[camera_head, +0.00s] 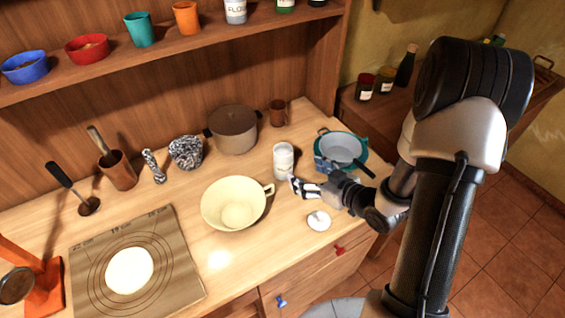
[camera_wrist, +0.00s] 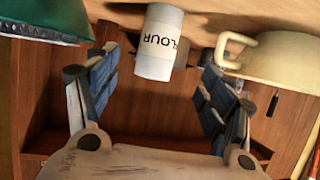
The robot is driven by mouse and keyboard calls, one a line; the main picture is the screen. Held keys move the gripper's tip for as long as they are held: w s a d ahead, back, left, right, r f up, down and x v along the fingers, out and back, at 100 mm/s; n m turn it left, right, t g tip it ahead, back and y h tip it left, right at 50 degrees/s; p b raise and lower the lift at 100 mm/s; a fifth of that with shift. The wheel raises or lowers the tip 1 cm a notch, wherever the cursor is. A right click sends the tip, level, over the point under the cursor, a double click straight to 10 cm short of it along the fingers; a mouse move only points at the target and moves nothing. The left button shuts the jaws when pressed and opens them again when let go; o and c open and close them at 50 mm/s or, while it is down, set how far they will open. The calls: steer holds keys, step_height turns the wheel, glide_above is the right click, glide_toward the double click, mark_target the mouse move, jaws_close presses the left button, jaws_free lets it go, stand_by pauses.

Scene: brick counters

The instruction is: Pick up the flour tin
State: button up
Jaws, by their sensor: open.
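The flour tin (camera_head: 283,160), a white cylinder, stands upright on the light wooden counter. In the wrist view, which looks upside down, the tin (camera_wrist: 158,42) carries the label "FLOUR" and shows between my two fingers. My gripper (camera_head: 307,176) is open and empty, at the tin's lower right in the head view. Its blue-padded fingers (camera_wrist: 160,72) lie on either side of the tin in the picture; I see no contact. A second container labelled "FLOUR" (camera_head: 236,14) stands on the shelf above.
A cream bowl with a handle (camera_head: 232,204) stands left of the tin. A teal pan (camera_head: 357,143) holding a grey-blue bowl is close on the right. A small white disc (camera_head: 319,220) lies in front. A brown pot (camera_head: 233,130) and brown cup (camera_head: 277,112) stand behind.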

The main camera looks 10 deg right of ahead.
mark_target(289, 165)
steer(key=b+x, duration=0.1)
steer(key=x, duration=0.6)
steer(key=shift+f, duration=0.1)
steer(key=shift+f+b+x, duration=0.15)
steer(key=shift+b+x, duration=0.5)
steer(key=shift+x, duration=0.65)
steer(key=shift+f+b+x, duration=0.15)
steer(key=shift+b+x, duration=0.45)
steer(key=shift+x, duration=0.75)
steer(key=shift+d, duration=0.2)
steer(key=c, duration=1.4)
